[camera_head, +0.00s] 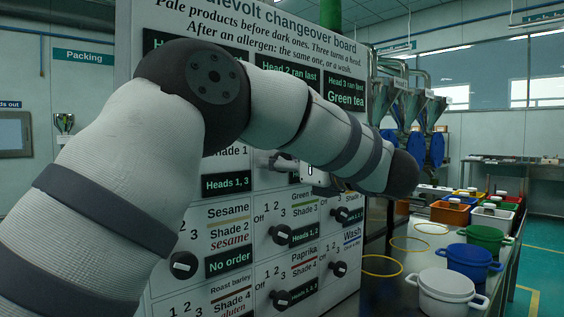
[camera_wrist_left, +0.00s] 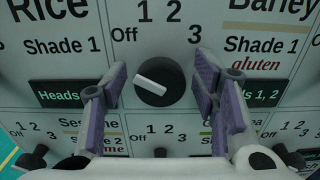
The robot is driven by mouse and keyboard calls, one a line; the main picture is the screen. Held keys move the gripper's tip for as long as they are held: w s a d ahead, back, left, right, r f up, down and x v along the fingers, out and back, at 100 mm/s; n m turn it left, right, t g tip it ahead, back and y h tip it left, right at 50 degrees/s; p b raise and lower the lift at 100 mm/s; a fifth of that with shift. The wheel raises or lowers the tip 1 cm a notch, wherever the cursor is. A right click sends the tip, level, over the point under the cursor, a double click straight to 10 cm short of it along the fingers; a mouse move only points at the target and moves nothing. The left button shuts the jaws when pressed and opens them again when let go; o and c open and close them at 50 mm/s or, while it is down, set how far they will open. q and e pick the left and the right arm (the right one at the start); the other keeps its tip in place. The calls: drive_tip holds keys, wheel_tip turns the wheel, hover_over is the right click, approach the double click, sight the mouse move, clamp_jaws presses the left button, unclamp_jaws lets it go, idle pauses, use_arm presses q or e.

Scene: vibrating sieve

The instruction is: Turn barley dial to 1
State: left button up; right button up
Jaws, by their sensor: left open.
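The barley dial (camera_wrist_left: 152,82) is a round black knob with a white pointer bar, left of the Barley Shade 1 label (camera_wrist_left: 268,45) in the left wrist view. Its pointer slants from upper left to lower right, with its left end on the Off side. Off, 1, 2 and 3 are printed around it. My left gripper (camera_wrist_left: 162,75) is open, with one purple-padded finger on each side of the dial and gaps visible between. In the head view my left gripper (camera_head: 288,166) is at the board, and I cannot make out the dial clearly there. My right gripper is not in view.
The changeover board (camera_head: 226,190) carries other dials, including the sesame dial (camera_head: 183,265) and paprika dial (camera_head: 280,299) below. Right of the board, a bench holds a white pot (camera_head: 446,292), a blue pot (camera_head: 470,262) and several coloured bins. My left arm covers much of the board.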

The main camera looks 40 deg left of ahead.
use_arm(q)
drive_tip(key=c, duration=1.2)
drive_tip(key=shift+s+r+m+p, duration=0.1)
drive_tip(key=shift+r+m+p, duration=0.1)
drive_tip(key=shift+m+p, duration=0.7)
drive_tip(key=shift+m, duration=0.7)
drive_tip(key=m+p, duration=0.1)
drive_tip(key=m, duration=0.2)
drive_tip(key=shift+f+m+p, duration=0.1)
drive_tip(key=shift+m+p, duration=0.2)
drive_tip(key=shift+m, duration=0.5)
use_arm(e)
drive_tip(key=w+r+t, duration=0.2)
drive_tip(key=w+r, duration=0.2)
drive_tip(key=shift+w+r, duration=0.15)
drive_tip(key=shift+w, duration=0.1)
use_arm(q)
drive_tip(key=o, duration=1.2)
drive_tip(key=shift+f, duration=0.1)
